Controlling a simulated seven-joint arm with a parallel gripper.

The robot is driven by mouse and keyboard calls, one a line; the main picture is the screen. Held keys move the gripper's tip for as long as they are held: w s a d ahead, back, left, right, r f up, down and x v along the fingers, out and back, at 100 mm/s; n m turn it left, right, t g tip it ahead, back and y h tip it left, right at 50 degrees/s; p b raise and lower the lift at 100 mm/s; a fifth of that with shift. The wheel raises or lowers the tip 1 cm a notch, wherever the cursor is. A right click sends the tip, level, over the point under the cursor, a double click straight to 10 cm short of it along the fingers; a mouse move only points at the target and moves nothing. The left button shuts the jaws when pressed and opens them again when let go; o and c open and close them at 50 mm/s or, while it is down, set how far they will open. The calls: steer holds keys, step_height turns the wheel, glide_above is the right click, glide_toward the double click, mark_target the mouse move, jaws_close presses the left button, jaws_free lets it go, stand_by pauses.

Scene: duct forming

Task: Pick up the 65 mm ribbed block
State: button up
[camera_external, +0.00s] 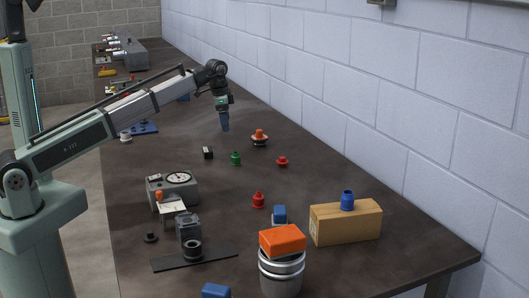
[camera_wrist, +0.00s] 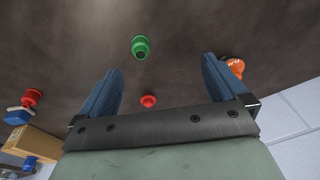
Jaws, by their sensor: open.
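I cannot tell for sure which thing is the 65 mm ribbed block; no size can be read. Block-like things in the external view are an orange block (camera_external: 282,239) on a metal can, a blue block (camera_external: 279,214) behind it, a grey block (camera_external: 188,226) by a dark plate and a small dark block (camera_external: 207,152). My gripper (camera_external: 225,127) hangs above the table, pointing down, apart from everything. In the wrist view its two blue fingers (camera_wrist: 162,66) are spread with nothing held. A green knobbed piece (camera_wrist: 140,47) and a red piece (camera_wrist: 149,101) show below, between them.
A gauge box (camera_external: 173,187) stands at the left. An orange-topped piece (camera_external: 259,136) stands near the gripper. The wall bounds the right side. Table around the green piece is mostly clear.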

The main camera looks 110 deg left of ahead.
steer(key=n+g+h, duration=0.1)
steer(key=n+h, duration=0.1)
glide_above(207, 149)
steer(key=f, duration=0.8)
steer(key=shift+s+a+f, duration=0.15)
steer(key=shift+a+f, duration=0.15)
steer(key=shift+f, duration=0.1)
steer(key=shift+w+d+f, duration=0.15)
steer(key=shift+f, duration=1.2)
steer(key=shift+w+d+f, duration=0.1)
steer(key=shift+d+f, duration=0.05)
steer(key=shift+f, duration=1.15)
steer(key=c, duration=1.4)
